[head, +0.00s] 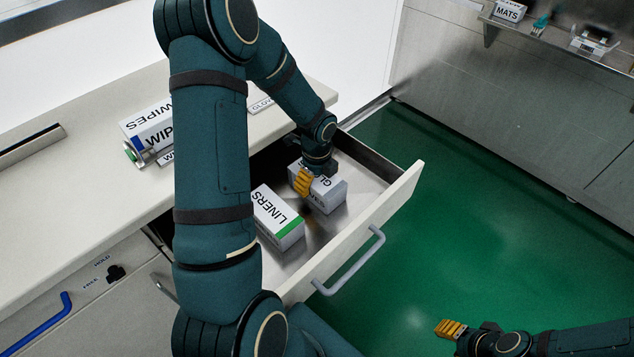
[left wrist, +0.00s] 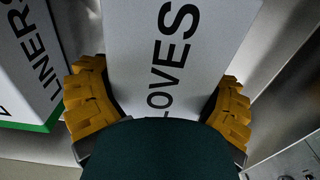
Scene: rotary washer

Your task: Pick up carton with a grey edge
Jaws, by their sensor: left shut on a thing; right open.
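The carton lettered GLOVES (head: 328,197), white with a grey end, is in the open drawer, towards its right part. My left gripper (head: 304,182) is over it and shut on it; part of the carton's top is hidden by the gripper. In the left wrist view the carton (left wrist: 180,45) stands between the yellow fingers, one on each side. I cannot tell whether it touches the drawer floor. My right gripper (head: 450,329) is open and empty, low at the right, away from the drawer.
A LINERS carton (head: 277,213) with a green edge lies beside it in the drawer (head: 352,238). WIPES cartons (head: 150,127) and another carton (head: 262,104) are on the counter (head: 95,185). A shelf at the back right holds a MATS box (head: 507,12). The green floor is clear.

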